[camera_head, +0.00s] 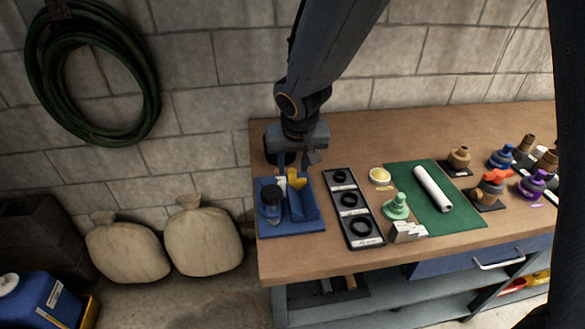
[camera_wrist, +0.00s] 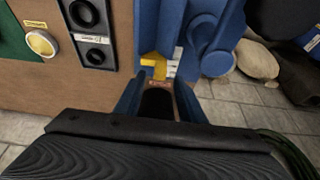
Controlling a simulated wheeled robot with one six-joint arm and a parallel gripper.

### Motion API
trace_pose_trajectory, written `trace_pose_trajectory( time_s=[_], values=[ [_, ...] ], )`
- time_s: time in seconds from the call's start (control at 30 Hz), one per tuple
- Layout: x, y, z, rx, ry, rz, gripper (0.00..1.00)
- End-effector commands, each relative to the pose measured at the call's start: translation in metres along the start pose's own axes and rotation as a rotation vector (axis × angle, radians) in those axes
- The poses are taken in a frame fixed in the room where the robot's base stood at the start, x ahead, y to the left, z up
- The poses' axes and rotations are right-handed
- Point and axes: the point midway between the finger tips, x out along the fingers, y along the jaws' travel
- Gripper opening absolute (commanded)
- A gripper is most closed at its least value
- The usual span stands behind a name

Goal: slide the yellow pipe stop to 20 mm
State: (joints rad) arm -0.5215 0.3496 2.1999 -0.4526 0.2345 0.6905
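The yellow pipe stop (camera_head: 297,181) sits on the blue jig (camera_head: 305,226) at the left end of the workbench. In the wrist view the yellow stop (camera_wrist: 154,64) lies just ahead of my fingertips, against the blue jig (camera_wrist: 171,24), with a pale marked strip beside it. My gripper (camera_head: 299,162) is above the back of the jig. In the wrist view the fingers of my gripper (camera_wrist: 158,93) are apart, with a dark part between them and the stop beyond the tips. I see no finger touching the stop. The scale marks are too small to read.
A black tray of rings (camera_head: 352,229) stands right of the jig. Further right are a yellow-lidded tin (camera_head: 380,176), a green fitting (camera_head: 397,207), a white pipe (camera_head: 432,188) on a green mat (camera_head: 462,217), and several valves. Two sacks (camera_head: 202,240) stand left of the bench.

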Motion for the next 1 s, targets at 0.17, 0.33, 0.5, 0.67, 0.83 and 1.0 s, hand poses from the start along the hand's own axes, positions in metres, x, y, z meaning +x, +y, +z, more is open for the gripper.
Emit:
trace_pose_trajectory(
  time_s=[0.17, 0.33, 0.5, 0.67, 0.83, 1.0],
  values=[
    [0.022, 0.000, 0.001, -0.002, -0.002, 0.000, 0.36],
    [0.029, -0.001, 0.000, -0.001, -0.001, -0.001, 0.36],
    [0.030, -0.001, 0.000, 0.000, 0.000, -0.001, 0.36],
    [0.030, 0.000, 0.000, 0.000, 0.000, -0.001, 0.24],
    [0.030, 0.000, 0.001, 0.000, 0.000, -0.001, 0.00],
    [0.030, 0.000, 0.000, 0.000, 0.000, -0.001, 0.00]
  ],
)
